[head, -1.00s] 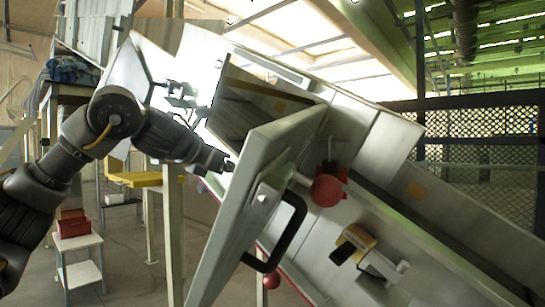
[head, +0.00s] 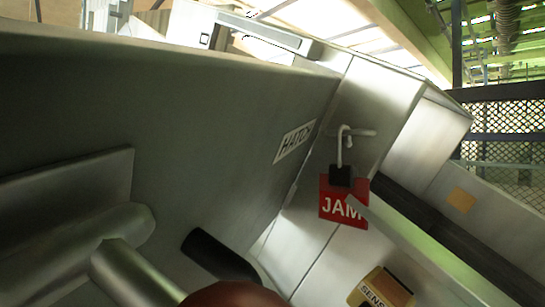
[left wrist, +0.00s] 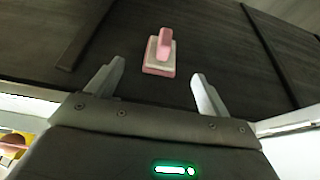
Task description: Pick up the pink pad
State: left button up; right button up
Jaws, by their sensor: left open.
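The pink pad (left wrist: 161,54) shows in the left wrist view. It has a raised pink grip on top of a pale layer and a pink base, and it lies on a dark panelled surface. My left gripper (left wrist: 158,70) is open, its two pale fingers apart on either side of the pad in the picture. The pad appears beyond the fingertips, and nothing is held. The head view shows neither the pad nor my left gripper. My right gripper is in neither view.
In the head view, a large grey panel (head: 190,110) labelled HATCH fills the left and middle. A red JAM tag (head: 343,208) hangs from a hook. A yellow sensor box (head: 380,290) is at bottom right. Dark ribs (left wrist: 268,52) cross the surface in the wrist view.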

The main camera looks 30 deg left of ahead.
pick_arm(q)
jog(key=x, duration=0.5)
jog(key=shift+f, duration=0.1)
jog(key=shift+w+f, duration=0.15)
jog(key=shift+w, duration=0.5)
jog(key=shift+s, duration=0.15)
jog(key=shift+w+d+f, duration=0.1)
jog(key=shift+w+d, duration=0.25)
jog(key=x, duration=0.4)
jog(key=shift+w+d, duration=0.1)
jog(key=shift+d, duration=0.05)
jog(key=shift+w, duration=0.2)
jog(key=shift+s, duration=0.45)
jog(key=shift+c, duration=2.2)
jog(key=c, duration=0.6)
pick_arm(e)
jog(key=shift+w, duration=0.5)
pick_arm(q)
jog(key=shift+c, duration=0.2)
